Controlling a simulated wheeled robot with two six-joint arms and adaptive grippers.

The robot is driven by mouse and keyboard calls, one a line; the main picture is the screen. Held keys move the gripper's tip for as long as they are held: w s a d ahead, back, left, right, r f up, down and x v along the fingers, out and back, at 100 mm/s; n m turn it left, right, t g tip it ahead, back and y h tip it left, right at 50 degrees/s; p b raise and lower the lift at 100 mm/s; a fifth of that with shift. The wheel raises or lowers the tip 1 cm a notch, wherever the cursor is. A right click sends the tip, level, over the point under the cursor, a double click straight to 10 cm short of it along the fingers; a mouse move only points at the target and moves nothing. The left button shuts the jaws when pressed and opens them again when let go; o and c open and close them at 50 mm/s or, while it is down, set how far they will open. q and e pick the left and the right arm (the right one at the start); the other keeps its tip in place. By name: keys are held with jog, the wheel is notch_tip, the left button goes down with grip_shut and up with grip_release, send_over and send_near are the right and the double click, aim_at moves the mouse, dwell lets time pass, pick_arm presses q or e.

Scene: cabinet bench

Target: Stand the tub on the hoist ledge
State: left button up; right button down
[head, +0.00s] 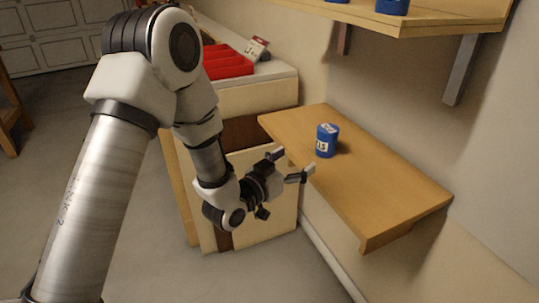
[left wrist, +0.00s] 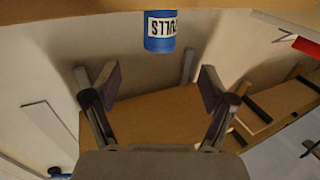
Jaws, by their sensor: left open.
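A blue tub (head: 326,141) with a white label stands upright on a wooden wall ledge (head: 400,198), near its far left part. The tub also shows in the left wrist view (left wrist: 160,32), at the top centre beyond the fingertips. My left gripper (head: 293,163) is open and empty at the ledge's left edge. Its fingers point toward the tub and are apart from it. In the left wrist view the open fingers (left wrist: 158,82) spread to either side, with the tub between their lines. My right gripper is not in view. Nothing marks which ledge is the hoist ledge.
A higher wooden shelf (head: 430,22) on brackets hangs over the ledge, with blue objects partly cut off at the top. A cabinet (head: 260,95) with a red tray (head: 228,62) stands at the back. The ledge's near part is clear.

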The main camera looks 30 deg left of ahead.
pick_arm(q)
jog(key=s+f+n+g+y, duration=0.1)
jog(key=s+f+g, duration=0.4)
jog(key=f, duration=0.4)
jog(key=s+a+f+g+y, duration=0.1)
jog(key=s+f+g, duration=0.1)
jog(key=s+f, duration=0.6)
jog(key=s+f+n+g+y, duration=0.1)
jog(key=s+f+g, duration=0.3)
jog(key=f, duration=0.7)
jog(key=s+f+g, duration=0.3)
jog(key=s, duration=0.5)
jog(key=s+a+f+n+g+y, duration=0.1)
jog(key=s+f+g, duration=0.2)
jog(key=s, duration=0.6)
jog(key=shift+s+a+f+g, duration=0.2)
jog(key=shift+f+g, duration=0.1)
jog(key=shift+f, duration=0.5)
jog(key=shift+y, duration=0.3)
